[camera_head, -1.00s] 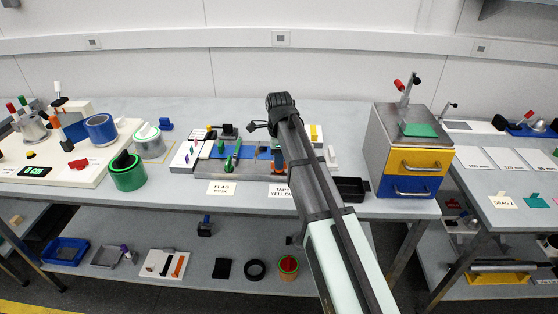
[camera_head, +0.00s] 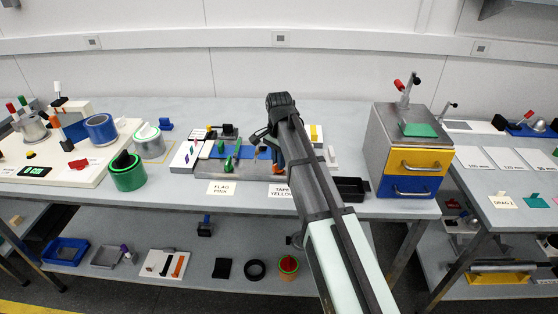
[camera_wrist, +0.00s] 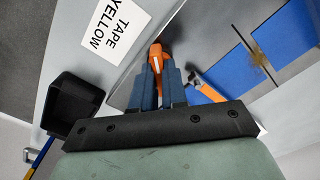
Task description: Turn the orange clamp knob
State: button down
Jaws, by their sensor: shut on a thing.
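The orange clamp knob (camera_wrist: 156,55) shows in the wrist view between and just beyond my two blue-grey fingers. My gripper (camera_wrist: 159,76) is shut on it, and the fingers hide part of it. A second orange piece (camera_wrist: 207,92) sits to the right of the fingers, by the blue strip. In the head view, some orange (camera_head: 279,162) shows at the left edge of my arm, above the tape label. My arm hides the gripper's fingertips there.
The fixture plate has blue strips (camera_wrist: 222,70) on it. A "TAPE YELLOW" label (camera_wrist: 115,32) lies beside it. A black open tray (camera_head: 351,188) stands to the right, near a drawer unit (camera_head: 408,150). A "FLAG PINK" label (camera_head: 221,188) lies at the bench front.

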jog(key=n, duration=0.4)
jog(key=shift+n, duration=2.2)
jog(key=c, duration=1.2)
grip_release()
jog(key=shift+o, duration=0.2)
notch_tip(320, 180, up, 14)
jog(key=shift+f, duration=0.1)
